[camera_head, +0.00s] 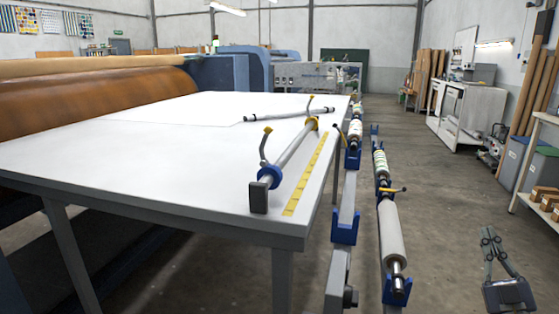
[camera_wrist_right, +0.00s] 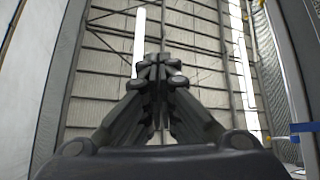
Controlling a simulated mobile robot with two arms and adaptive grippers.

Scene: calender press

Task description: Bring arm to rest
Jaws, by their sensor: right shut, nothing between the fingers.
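My right gripper (camera_head: 489,233) is at the lower right in the head view, over the bare floor and well to the right of the table and the roll racks. Its fingers point up and are together, with nothing between them. The right wrist view shows the same gripper (camera_wrist_right: 158,62) with its fingertips closed together, against the ceiling and its strip lights. My left gripper is in neither view.
A white table (camera_head: 120,170) fills the left, with a shaft (camera_head: 292,152) lying on it. Blue rack cradles (camera_head: 344,228) hold a white roll (camera_head: 391,232) beside the table. A shelf table (camera_head: 547,192) stands at the right edge. The aisle floor is clear.

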